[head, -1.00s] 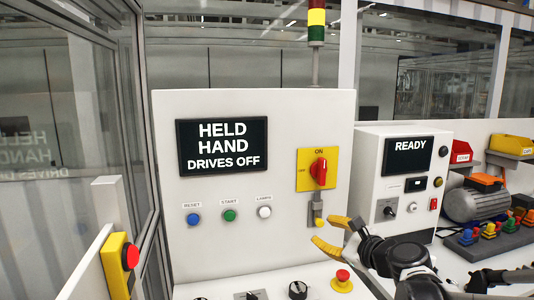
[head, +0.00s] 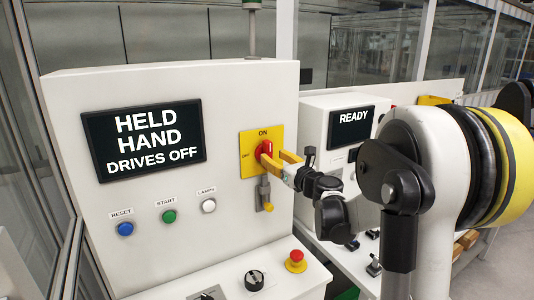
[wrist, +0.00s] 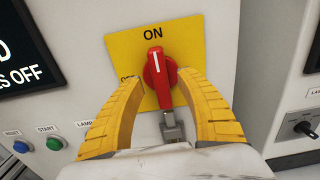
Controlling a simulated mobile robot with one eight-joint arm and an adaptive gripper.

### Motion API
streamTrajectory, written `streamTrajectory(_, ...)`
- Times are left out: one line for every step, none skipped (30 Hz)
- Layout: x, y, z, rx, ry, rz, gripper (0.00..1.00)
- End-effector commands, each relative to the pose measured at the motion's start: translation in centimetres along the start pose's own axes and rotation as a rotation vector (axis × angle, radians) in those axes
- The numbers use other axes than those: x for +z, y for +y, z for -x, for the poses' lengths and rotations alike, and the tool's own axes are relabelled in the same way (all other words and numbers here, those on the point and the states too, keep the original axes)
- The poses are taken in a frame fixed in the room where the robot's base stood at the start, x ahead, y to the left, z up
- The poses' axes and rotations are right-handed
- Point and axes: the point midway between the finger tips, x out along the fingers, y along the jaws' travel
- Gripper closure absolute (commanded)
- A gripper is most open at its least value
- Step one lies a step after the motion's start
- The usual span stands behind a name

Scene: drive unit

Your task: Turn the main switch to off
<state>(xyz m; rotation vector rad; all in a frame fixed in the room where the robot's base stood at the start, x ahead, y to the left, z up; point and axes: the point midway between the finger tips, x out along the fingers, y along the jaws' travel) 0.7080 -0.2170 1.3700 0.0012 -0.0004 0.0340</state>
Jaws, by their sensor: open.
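The main switch is a red rotary handle (wrist: 159,78) on a yellow plate (head: 252,160) on the white cabinet front; it also shows in the head view (head: 265,149). In the wrist view the handle stands nearly upright, its top toward the ON label (wrist: 153,33). The OFF label at the plate's left is partly hidden by a finger. My gripper (wrist: 158,100) is open, with one yellow finger on each side of the handle and gaps between. In the head view my gripper (head: 285,160) is at the plate's right side. A grey latch with a yellow end (head: 265,195) hangs below.
The screen (head: 143,140) reads HELD HAND DRIVES OFF. Blue, green and white buttons sit below it. A red emergency button (head: 296,261) and a black knob (head: 254,280) are on the ledge below. A second cabinet (head: 335,100) with a READY screen stands at the right.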

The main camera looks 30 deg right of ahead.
Motion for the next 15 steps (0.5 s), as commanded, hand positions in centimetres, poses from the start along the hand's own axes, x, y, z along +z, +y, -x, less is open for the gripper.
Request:
streamTrajectory(0.0,0.1,-1.0,0.002,0.0,0.0,0.57)
streamTrajectory(-0.1,0.1,-1.5,0.002,0.0,0.0,0.57)
streamTrajectory(0.0,0.1,-2.2,0.001,0.0,0.001,0.57)
streamTrajectory(0.0,0.1,-2.6,0.001,0.0,0.001,0.57)
streamTrajectory(0.0,0.1,-3.0,0.001,0.0,0.001,0.57)
streamTrajectory(0.0,0.0,-3.4,0.001,0.0,0.001,0.57)
streamTrajectory(0.0,0.0,-3.6,0.001,0.0,0.001,0.57)
streamTrajectory(0.0,0.0,-3.8,0.001,0.0,0.001,0.57)
streamTrajectory(0.0,0.0,-4.0,0.001,0.0,0.001,0.57)
streamTrajectory(0.0,0.0,-4.2,0.0,0.0,0.001,0.57)
streamTrajectory(0.0,0.0,-4.3,0.0,0.0,0.001,0.57)
streamTrajectory(0.0,0.0,-4.3,0.0,0.0,0.001,0.57)
streamTrajectory(0.0,0.0,-4.3,0.0,0.0,0.001,0.57)
streamTrajectory(0.0,0.0,-4.3,0.0,0.0,0.001,0.57)
streamTrajectory(0.0,0.0,-4.3,0.0,0.0,0.001,0.57)
